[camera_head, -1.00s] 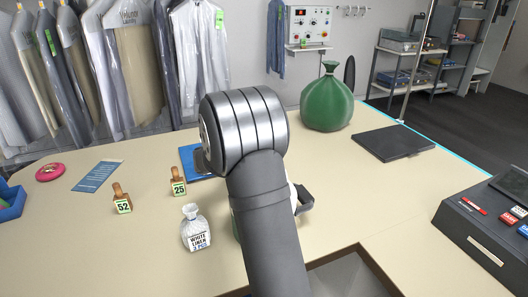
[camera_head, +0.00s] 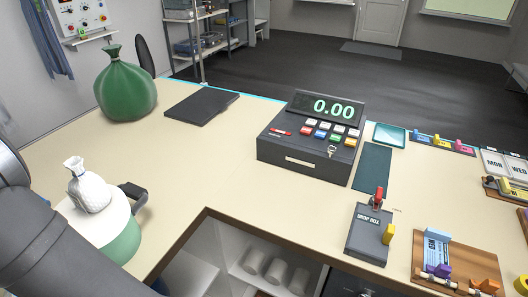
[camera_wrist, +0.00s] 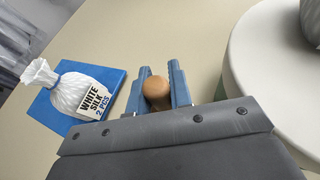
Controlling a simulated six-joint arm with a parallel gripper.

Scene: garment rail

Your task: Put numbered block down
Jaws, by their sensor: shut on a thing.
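In the wrist view, my gripper (camera_wrist: 159,72) is shut on a round wooden handle (camera_wrist: 157,92), which stands between its two blue-grey fingers. It looks like the handle of a numbered block. The block's number face and underside are hidden, and I cannot tell whether it touches the counter. In the head view, my arm is at the left edge and my gripper is out of the picture.
A white bag (camera_wrist: 84,93) labelled WHITE SILK lies on a blue mat (camera_wrist: 50,117) left of my gripper. A round white-topped stand (camera_wrist: 258,80) is close on the right. In the head view, a white bag (camera_head: 90,192) sits on that stand, near a counter opening (camera_head: 215,250).

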